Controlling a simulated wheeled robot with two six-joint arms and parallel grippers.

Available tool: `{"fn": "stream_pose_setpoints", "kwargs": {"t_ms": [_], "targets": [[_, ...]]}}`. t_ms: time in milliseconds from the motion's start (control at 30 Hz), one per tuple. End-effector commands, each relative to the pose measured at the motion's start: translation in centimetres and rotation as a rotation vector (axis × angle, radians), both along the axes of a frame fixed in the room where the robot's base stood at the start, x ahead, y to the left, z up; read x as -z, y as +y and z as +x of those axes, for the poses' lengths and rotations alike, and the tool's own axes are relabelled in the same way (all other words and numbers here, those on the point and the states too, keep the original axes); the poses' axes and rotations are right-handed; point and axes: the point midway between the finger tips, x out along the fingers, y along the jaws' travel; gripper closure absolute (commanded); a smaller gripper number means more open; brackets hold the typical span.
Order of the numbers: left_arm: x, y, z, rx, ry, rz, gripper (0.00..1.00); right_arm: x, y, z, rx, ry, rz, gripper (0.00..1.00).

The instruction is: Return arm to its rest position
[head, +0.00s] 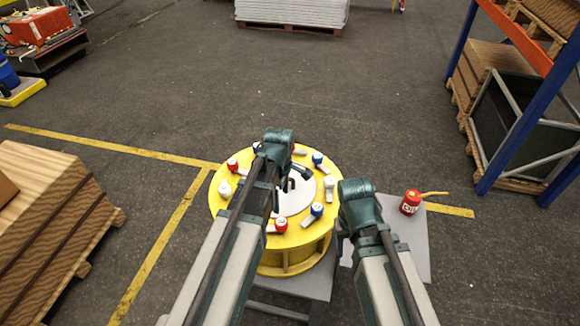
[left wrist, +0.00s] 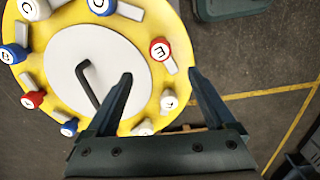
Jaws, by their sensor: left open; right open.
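My left arm (head: 225,235) reaches over a yellow round turntable (head: 275,242) with a white centre disc. In the left wrist view my left gripper (left wrist: 160,74) is open. Its two dark fingers are apart, with nothing held between them. The left finger overlaps the edge of the white disc (left wrist: 95,50), and the right one is past the yellow rim. A black bent rod (left wrist: 88,82) shows over the disc beside the left finger. My right arm (head: 385,275) is bent at the right of the turntable; its gripper is hidden.
Several lettered red, white and blue pieces, such as a red one (left wrist: 160,49), ring the turntable. A red oil can (head: 410,203) stands on a grey surface (head: 412,240) to the right. A wooden crate (head: 45,215) is left, and a rack (head: 530,110) right.

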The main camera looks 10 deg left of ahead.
Motion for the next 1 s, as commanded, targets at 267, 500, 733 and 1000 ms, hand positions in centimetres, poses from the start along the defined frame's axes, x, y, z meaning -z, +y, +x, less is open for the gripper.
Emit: {"fn": "stream_pose_setpoints", "kwargs": {"t_ms": [267,500,733,1000], "targets": [[1.3,-1.0,-1.0,0.107,0.003,0.005,0.11,1.3,0.0,0.0,-0.001,0.000,0.000,0.50],[6.9,-5.3,-6.2,0.760,0.034,0.035,0.11,7.0,0.0,0.0,-0.005,-0.001,-0.001,0.50],[11.1,-8.4,-10.9,1.398,0.079,0.053,0.11,11.2,0.0,0.0,-0.010,-0.001,-0.001,0.50],[12.8,-9.7,-13.3,1.756,0.113,0.057,0.11,13.0,0.0,0.0,-0.013,0.000,-0.002,0.50]]}}
